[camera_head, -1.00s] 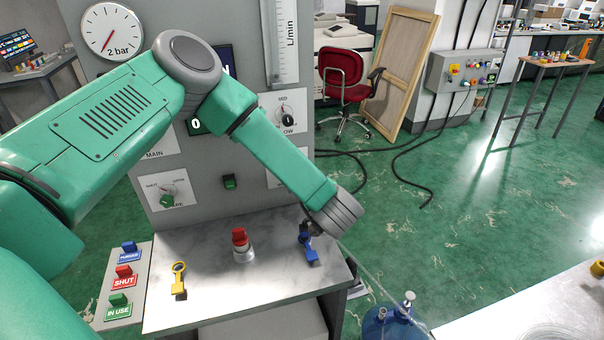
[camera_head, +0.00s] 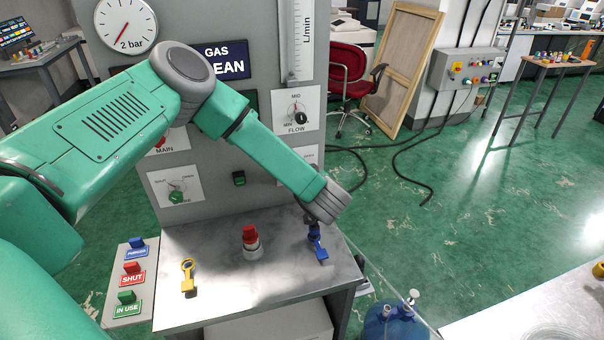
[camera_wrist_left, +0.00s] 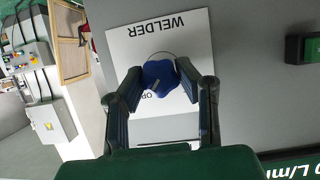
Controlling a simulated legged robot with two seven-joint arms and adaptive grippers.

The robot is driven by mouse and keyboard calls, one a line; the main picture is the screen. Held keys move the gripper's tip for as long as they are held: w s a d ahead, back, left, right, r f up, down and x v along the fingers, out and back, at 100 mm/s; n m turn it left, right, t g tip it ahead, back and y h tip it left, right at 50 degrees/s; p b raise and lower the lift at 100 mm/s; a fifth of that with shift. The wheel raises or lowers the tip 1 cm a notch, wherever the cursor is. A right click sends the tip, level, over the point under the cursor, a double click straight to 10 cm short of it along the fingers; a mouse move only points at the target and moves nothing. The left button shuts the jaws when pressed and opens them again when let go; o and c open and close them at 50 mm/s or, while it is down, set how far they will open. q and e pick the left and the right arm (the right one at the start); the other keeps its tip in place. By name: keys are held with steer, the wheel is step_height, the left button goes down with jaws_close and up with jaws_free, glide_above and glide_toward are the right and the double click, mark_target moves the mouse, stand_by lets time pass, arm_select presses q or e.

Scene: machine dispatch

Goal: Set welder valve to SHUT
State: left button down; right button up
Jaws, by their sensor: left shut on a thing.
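The welder valve is a blue knob (camera_wrist_left: 158,76) on a white plate (camera_wrist_left: 190,40) lettered WELDER, upside down in the left wrist view. Part of an "OP..." label shows beside the knob; no SHUT label is visible on this plate. My left gripper (camera_wrist_left: 160,85) has its two dark fingers on either side of the knob, shut on it. A pale mark shows on the knob, but its exact setting is unclear. In the head view my left forearm (camera_head: 280,160) reaches to the panel's right side and covers most of the welder plate (camera_head: 310,155). My right gripper is not in view.
The ledge (camera_head: 220,290) below holds a red button (camera_head: 250,238), a yellow tag (camera_head: 187,278) and a blue tag (camera_head: 319,250). Buttons marked PURGED, SHUT and IN USE (camera_head: 127,309) stand left of it. A blue bottle (camera_head: 392,322) stands on the floor at right.

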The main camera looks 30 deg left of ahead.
arm_select(q)
steer(key=shift+w+a, duration=0.25)
steer(key=shift+a, duration=0.35)
steer(key=shift+w+a+f, duration=0.15)
steer(key=shift+f, duration=0.1)
steer(key=shift+w+f, duration=0.1)
steer(key=shift+d, duration=0.45)
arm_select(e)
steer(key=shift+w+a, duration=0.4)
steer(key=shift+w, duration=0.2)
